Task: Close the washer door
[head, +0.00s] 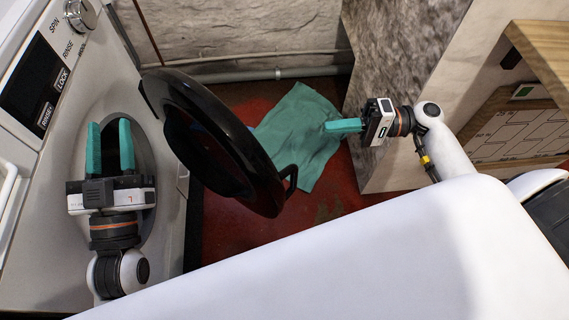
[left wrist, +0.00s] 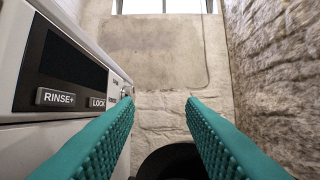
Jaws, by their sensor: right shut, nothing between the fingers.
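The washer (head: 165,215) stands at the left of the head view. Its round black door (head: 215,140) is swung open, standing out from the front over the floor, with a handle (head: 289,180) on its right edge. My left gripper (head: 110,148) is open and empty in front of the washer's round opening, left of the door and apart from it. In the left wrist view a dark curved edge, likely the door (left wrist: 172,162), shows low between the fingers. My right gripper (head: 342,126) is shut and empty, to the right of the door and apart from it.
A teal cloth (head: 295,135) lies on the red floor (head: 225,222) behind the door. A stone pillar (head: 385,60) and a wooden piece of furniture (head: 540,55) stand at the right. A pipe (head: 300,72) runs along the back wall. The washer's control panel (left wrist: 70,75) is at the left.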

